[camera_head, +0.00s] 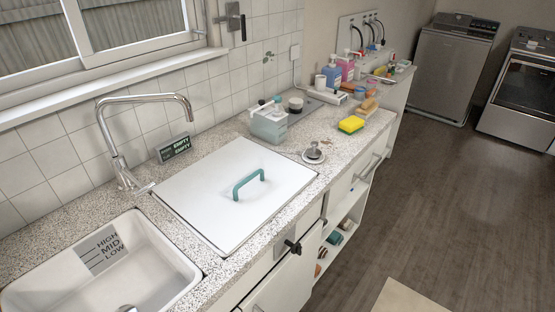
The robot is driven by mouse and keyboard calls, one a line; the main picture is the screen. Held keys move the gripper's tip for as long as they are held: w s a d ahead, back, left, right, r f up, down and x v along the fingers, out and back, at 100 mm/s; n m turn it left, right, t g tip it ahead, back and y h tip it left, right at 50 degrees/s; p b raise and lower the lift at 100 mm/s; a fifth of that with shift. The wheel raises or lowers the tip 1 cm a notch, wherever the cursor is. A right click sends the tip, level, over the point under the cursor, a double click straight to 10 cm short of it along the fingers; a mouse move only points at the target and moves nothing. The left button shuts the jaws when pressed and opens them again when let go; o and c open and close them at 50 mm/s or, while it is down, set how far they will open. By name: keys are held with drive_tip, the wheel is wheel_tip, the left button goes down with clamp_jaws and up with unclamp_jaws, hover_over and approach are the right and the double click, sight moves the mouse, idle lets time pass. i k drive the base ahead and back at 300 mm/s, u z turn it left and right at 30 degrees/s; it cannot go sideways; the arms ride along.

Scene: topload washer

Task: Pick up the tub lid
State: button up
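The tub lid (212,205) is a flat white panel with a raised teal handle (249,184) near its middle. It lies flat on the speckled countertop, just right of the white sink, and appears to cover an opening there. Nothing rests on it. My gripper is not visible in this view.
The white sink (148,268) and chrome faucet (110,140) are left of the lid. A sink plug (313,152), teal caddy (268,124) and yellow sponge (351,125) sit beyond it. A black latch (292,246) sticks out of the cabinet front. The wooden floor (420,170) is open at right.

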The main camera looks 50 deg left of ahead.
sight(227, 195)
drive_tip(key=i, duration=1.5)
drive_tip(key=u, duration=4.45)
